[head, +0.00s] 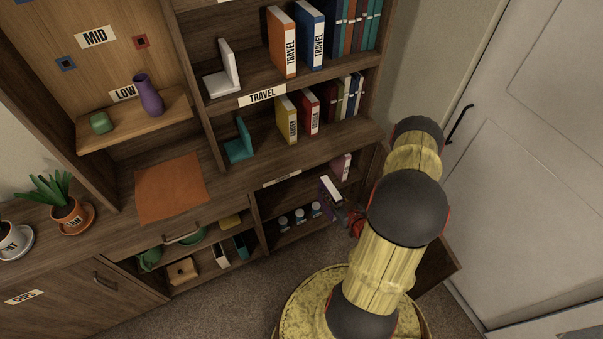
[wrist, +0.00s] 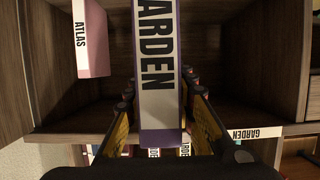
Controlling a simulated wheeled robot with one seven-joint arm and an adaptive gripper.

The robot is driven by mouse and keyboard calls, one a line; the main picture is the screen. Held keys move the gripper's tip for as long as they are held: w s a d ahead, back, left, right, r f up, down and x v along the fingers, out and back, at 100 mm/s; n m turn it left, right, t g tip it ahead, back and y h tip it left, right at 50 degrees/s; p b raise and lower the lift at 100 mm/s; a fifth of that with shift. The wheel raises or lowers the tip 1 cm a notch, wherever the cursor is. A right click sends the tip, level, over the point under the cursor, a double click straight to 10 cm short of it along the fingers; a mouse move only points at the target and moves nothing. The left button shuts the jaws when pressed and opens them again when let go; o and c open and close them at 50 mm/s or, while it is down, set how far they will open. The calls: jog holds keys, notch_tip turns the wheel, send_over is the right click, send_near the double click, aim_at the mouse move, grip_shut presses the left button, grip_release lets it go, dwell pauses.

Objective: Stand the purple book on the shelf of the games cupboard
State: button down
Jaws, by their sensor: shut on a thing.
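The purple book (wrist: 160,118) has a white spine label reading GARDEN. My gripper (wrist: 158,88) is shut on it, one finger on each side. In the head view the book (head: 331,190) is tilted at the opening of the low cupboard compartment (head: 262,224), right of centre. My gripper (head: 352,220) is mostly hidden there behind my arm. A pink book labelled ATLAS (wrist: 92,40) is in the compartment, to the left of the purple book in the wrist view and apart from it. Whether the purple book touches the shelf is unclear.
Above are shelves with a yellow book (head: 287,118), a red book (head: 308,112) and a teal bookend (head: 240,142). A brown panel (head: 437,262) stands right of my arm.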

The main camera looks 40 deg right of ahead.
jog(key=w+d+b, duration=0.4)
jog(key=w+b, duration=0.1)
jog(key=w, duration=1.4)
notch_tip(320, 180, down, 7)
jog(key=b, duration=0.4)
jog(key=shift+d, duration=0.3)
jog(key=c, duration=1.5)
grip_release()
jog(key=shift+s+f, duration=0.1)
